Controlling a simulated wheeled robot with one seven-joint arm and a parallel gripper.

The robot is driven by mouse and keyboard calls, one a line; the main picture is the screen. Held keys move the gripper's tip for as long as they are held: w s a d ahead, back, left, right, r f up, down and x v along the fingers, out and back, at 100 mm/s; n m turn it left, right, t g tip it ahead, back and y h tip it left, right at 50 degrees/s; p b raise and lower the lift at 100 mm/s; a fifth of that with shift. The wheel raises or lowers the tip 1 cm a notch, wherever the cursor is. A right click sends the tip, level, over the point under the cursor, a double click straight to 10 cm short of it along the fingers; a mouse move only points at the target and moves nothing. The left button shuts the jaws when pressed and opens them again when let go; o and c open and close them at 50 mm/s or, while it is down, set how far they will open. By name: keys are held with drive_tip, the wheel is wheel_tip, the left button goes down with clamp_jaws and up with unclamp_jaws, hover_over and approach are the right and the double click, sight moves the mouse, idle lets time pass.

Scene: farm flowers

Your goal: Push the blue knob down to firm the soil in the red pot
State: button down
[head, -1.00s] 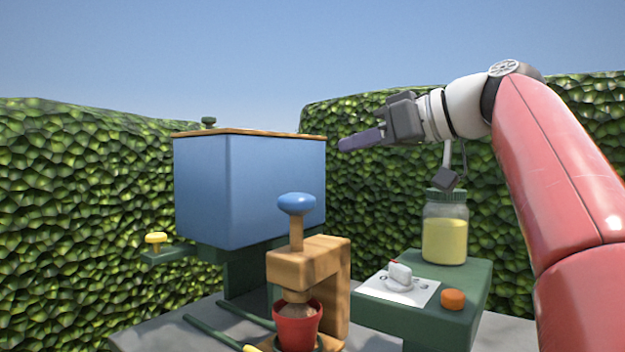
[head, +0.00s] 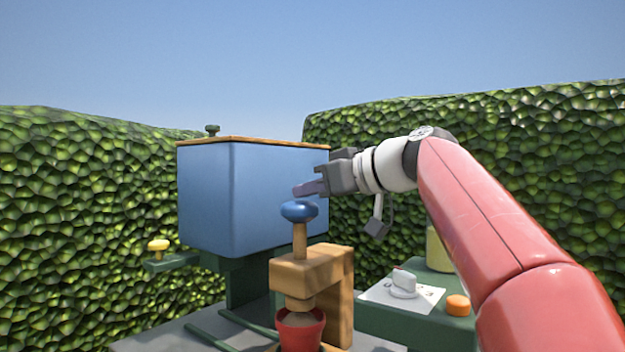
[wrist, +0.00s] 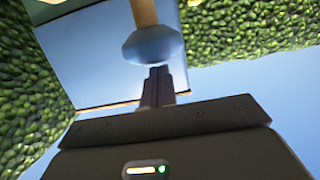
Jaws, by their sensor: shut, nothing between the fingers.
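The blue knob (head: 299,211) tops a wooden rod that rises from a wooden press frame (head: 318,272). The red pot (head: 300,330) stands under the press, with brown soil just visible at its rim. My gripper (head: 298,190) is shut and empty, its fingers pointing left just above the knob in the head view. In the wrist view the closed fingertips (wrist: 158,72) overlap the lower edge of the knob (wrist: 152,46). I cannot tell whether they touch it. The knob stands well above the frame on its rod.
A large blue bin (head: 225,200) with a wooden lid edge stands behind the press. A yellow knob (head: 158,246) is at left. A green stand at right holds a white dial (head: 404,283), an orange button (head: 458,305) and a partly hidden yellow jar (head: 437,250).

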sight(305, 223)
idle(0.3)
wheel_tip(305, 223, down, 6)
drive_tip(key=b, duration=0.5)
drive_tip(key=shift+r, duration=0.3)
